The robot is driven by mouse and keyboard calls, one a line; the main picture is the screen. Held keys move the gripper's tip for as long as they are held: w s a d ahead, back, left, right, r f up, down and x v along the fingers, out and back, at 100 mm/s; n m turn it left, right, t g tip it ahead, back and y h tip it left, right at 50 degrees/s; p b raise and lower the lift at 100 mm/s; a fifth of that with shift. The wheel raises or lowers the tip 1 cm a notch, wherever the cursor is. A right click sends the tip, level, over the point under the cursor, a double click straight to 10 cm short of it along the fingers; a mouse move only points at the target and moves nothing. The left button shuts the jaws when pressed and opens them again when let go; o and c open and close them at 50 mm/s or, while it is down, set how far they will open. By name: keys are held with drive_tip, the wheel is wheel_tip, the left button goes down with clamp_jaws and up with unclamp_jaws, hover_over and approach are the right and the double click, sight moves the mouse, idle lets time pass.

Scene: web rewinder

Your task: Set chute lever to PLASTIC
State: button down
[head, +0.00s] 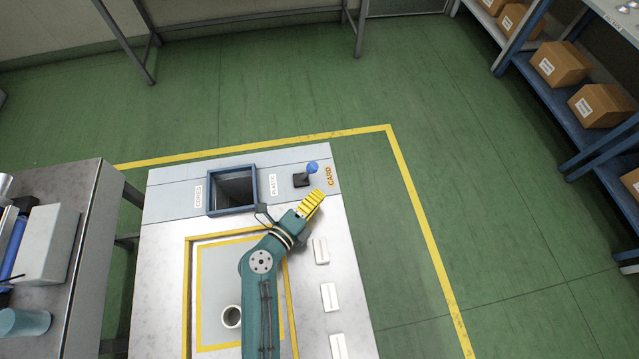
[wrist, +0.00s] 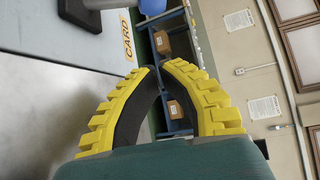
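The chute lever has a blue knob (head: 313,168) on a short stem and a black base (head: 301,181), on the grey panel right of the chute opening (head: 235,188). It leans right, toward the CARD label (head: 330,176) and away from the PLASTIC label (head: 273,184). My gripper (head: 316,195), with yellow ribbed fingers, is just in front of the lever, apart from it. In the wrist view the fingertips (wrist: 160,66) meet or nearly meet, with nothing held between them. The knob (wrist: 152,6) shows at that view's top edge, beyond the fingers.
White blocks (head: 330,297) line the right side of the worktop. A round cup-like opening (head: 232,316) lies left of my arm. A machine table (head: 80,215) stands at left. A blue shelf (head: 560,105) with cartons stands far right. Green floor right of the worktop is clear.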

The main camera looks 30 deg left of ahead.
sight(337, 183)
drive_tip(key=b+x, duration=0.3)
drive_tip(key=x, duration=0.6)
drive_tip(key=shift+w+d+f, duration=0.1)
drive_tip(key=shift+f, duration=0.05)
drive_tip(key=a, duration=0.1)
drive_tip(key=s+a, duration=0.1)
drive_tip(key=a+b, duration=0.1)
drive_tip(key=shift+s+a+r, duration=0.2)
drive_tip(key=shift+s+r, duration=0.2)
drive_tip(key=shift+a+r, duration=0.1)
drive_tip(key=shift+r, duration=0.1)
drive_tip(key=shift+a, duration=0.15)
